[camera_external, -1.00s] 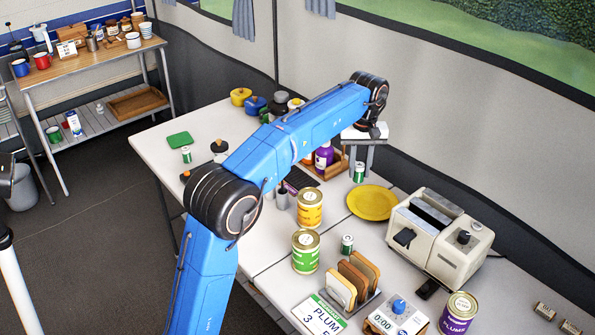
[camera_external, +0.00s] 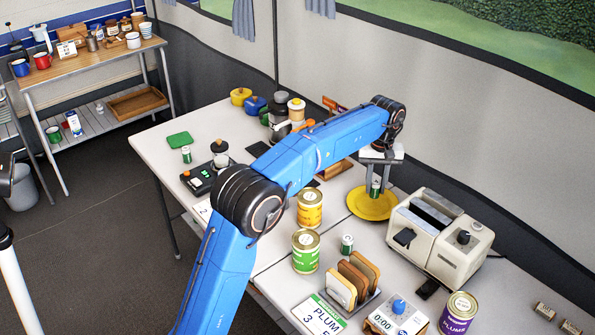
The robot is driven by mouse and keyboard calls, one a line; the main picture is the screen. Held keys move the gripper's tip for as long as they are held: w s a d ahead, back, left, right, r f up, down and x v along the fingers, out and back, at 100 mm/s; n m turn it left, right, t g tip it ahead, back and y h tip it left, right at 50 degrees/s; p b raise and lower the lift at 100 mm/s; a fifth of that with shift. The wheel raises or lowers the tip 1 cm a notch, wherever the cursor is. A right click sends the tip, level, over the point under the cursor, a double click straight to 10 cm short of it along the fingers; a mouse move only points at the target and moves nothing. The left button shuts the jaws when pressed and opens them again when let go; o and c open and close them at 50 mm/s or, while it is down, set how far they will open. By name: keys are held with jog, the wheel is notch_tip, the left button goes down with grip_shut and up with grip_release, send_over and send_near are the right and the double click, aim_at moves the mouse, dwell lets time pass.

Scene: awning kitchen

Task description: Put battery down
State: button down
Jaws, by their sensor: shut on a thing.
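My gripper (camera_external: 377,178) points down and is shut on a small green-and-white battery (camera_external: 375,189). The battery is upright between the fingers. In the picture it overlaps the yellow plate (camera_external: 371,207); I cannot tell whether it touches the plate. A similar battery (camera_external: 347,244) stands on the table in front of the plate, beside the toast rack. Another one (camera_external: 186,154) stands at the far left, by the green board.
A cream toaster (camera_external: 440,240) stands close to the plate's right. Yellow (camera_external: 309,210) and green (camera_external: 305,252) cans stand to its left and front-left. A toast rack (camera_external: 353,280), a scale (camera_external: 396,317) and a purple can (camera_external: 458,314) fill the front.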

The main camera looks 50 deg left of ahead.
aim_at(374, 193)
jog(key=shift+f, duration=1.8)
jog(key=shift+f, duration=0.15)
jog(key=c, duration=1.4)
grip_release()
jog(key=shift+c, duration=0.2)
